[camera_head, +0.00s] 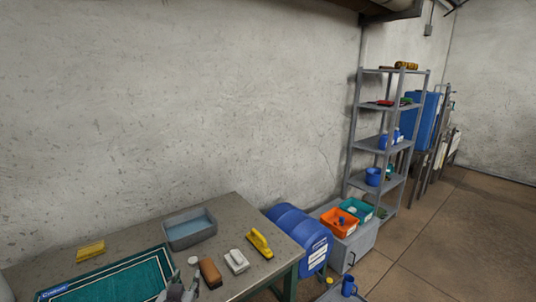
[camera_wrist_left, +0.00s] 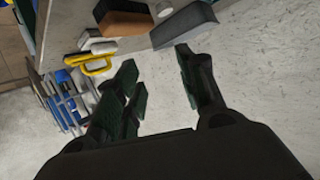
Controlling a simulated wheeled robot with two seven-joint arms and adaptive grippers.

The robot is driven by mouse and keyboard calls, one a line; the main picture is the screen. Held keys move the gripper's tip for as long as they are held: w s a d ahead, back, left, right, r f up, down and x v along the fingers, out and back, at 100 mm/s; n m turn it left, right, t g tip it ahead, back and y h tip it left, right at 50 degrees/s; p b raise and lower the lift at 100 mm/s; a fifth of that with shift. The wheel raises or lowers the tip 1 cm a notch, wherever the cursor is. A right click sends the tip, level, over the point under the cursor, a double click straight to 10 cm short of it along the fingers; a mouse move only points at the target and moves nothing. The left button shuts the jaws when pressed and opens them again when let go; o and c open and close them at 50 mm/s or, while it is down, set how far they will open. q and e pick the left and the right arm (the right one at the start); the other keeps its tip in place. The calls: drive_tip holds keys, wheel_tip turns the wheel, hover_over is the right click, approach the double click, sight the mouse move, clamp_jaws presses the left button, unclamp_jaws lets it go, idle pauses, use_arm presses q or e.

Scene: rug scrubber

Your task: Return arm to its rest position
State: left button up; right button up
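My left gripper (camera_head: 177,290) shows at the bottom edge of the head view, over the table beside a brown block-shaped brush (camera_head: 210,273). In the left wrist view its fingers (camera_wrist_left: 157,60) are spread apart with nothing between them. A green rug (camera_head: 125,280) with a pale border lies on the table to the left of the gripper. My right gripper is in neither view.
The table (camera_head: 228,212) also holds a grey tub of water (camera_head: 190,240), a white-grey brush (camera_head: 236,262), a yellow-handled brush (camera_head: 260,243) and a yellow item (camera_head: 90,251). A blue barrel (camera_head: 300,235), bins and a metal shelf (camera_head: 385,143) stand to the right.

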use_arm(q)
drive_tip(key=s+d+f+m+g+h, duration=0.1)
drive_tip(key=s+f+g, duration=0.5)
drive_tip(key=s, duration=0.4)
drive_tip(key=s+f+m+g+h, duration=0.1)
drive_tip(key=s+f+g, duration=0.3)
drive_tip(key=s+f, duration=0.45)
drive_tip(key=s+f+g, duration=0.1)
drive_tip(key=s+f, duration=0.1)
drive_tip(key=f, duration=1.4)
drive_tip(key=s+f, duration=0.3)
drive_tip(key=f, duration=1.4)
drive_tip(key=s+a+f, duration=0.2)
drive_tip(key=s+f, duration=0.7)
drive_tip(key=s, duration=0.1)
drive_tip(key=s+a+f+g, duration=0.1)
drive_tip(key=s+a+f, duration=0.1)
drive_tip(key=s+f, duration=0.7)
drive_tip(key=s, duration=0.2)
drive_tip(key=shift+s+f+m+g, duration=0.2)
drive_tip(key=shift+s+m+g, duration=0.1)
drive_tip(key=shift+s, duration=0.15)
